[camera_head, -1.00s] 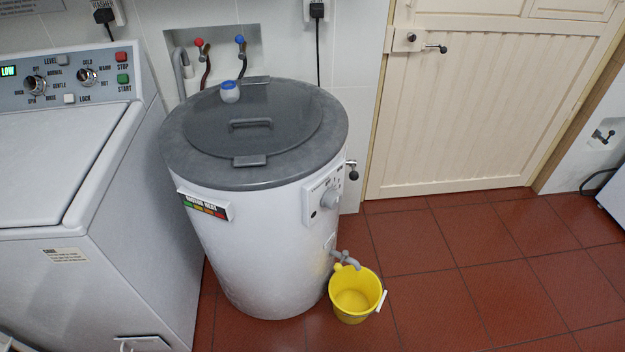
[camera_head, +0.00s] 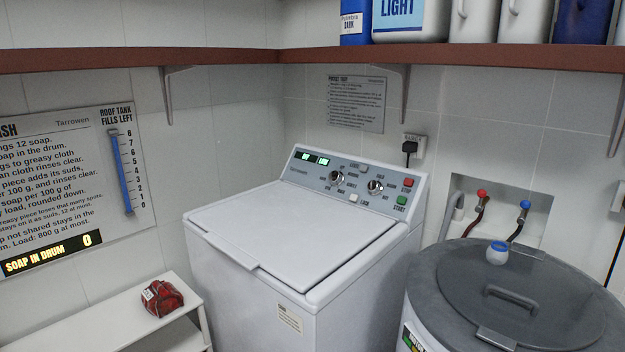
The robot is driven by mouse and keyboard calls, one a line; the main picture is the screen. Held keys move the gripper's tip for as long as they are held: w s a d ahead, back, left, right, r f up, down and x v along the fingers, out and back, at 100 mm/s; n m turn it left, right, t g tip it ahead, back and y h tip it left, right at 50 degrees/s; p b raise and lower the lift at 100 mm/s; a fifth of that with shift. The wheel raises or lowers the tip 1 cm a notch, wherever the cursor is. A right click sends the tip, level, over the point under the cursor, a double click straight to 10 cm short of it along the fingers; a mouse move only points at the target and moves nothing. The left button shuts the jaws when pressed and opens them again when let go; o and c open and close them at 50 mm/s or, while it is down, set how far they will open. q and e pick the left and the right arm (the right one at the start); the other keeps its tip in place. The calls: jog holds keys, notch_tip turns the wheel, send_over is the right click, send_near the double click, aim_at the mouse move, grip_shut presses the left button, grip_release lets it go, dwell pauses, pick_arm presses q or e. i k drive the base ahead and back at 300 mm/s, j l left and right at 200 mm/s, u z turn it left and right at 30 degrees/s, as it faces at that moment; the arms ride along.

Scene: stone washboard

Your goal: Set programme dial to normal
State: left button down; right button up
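The white washing machine (camera_head: 285,240) stands in the middle of the head view with its lid shut. Its sloped grey control panel (camera_head: 355,184) faces me. The programme dial (camera_head: 337,177) is a round silver knob on the left of the panel, with small labels around it. Its pointer is too small to read here. A second silver knob (camera_head: 375,187) sits to its right. A red stop button (camera_head: 407,183) and a green start button (camera_head: 401,200) are at the right end. Two small green-lit displays (camera_head: 315,159) are at the left. Neither of my grippers is in view.
A round grey-lidded boiler (camera_head: 520,295) stands close on the right of the machine. A white bench (camera_head: 110,315) with a red bundle (camera_head: 161,298) is at the left. A brown shelf (camera_head: 450,55) with containers runs above. The space over the machine lid is clear.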

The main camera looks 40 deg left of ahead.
aim_at(336, 178)
jog(key=u, duration=1.1)
jog(key=i+j, duration=0.1)
jog(key=u, duration=0.05)
